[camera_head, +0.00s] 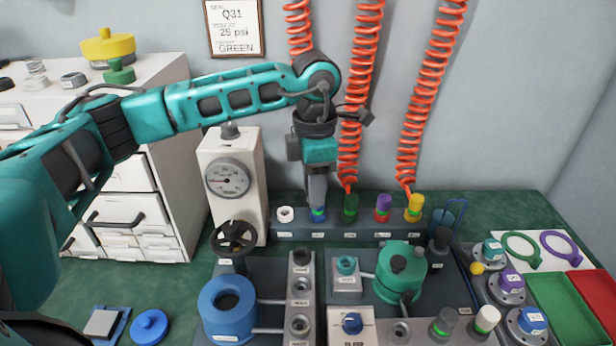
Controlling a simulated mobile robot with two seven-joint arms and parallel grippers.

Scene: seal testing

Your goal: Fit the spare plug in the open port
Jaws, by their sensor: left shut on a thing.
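My left gripper (317,192) points straight down at the back rail (335,235). It is shut on a blue fitting (318,215) in that rail; the fingers hide its upper part. A dark grey plug (445,321) and a white plug (486,318) stand front right. I cannot tell which is the spare.
A gauge stand with a handwheel (234,238) is left of the rail. A blue ring-shaped vessel (204,305) and a green vessel (384,282) stand in front. Red coiled hoses (422,90) hang behind. Green and red trays (540,298) lie at right.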

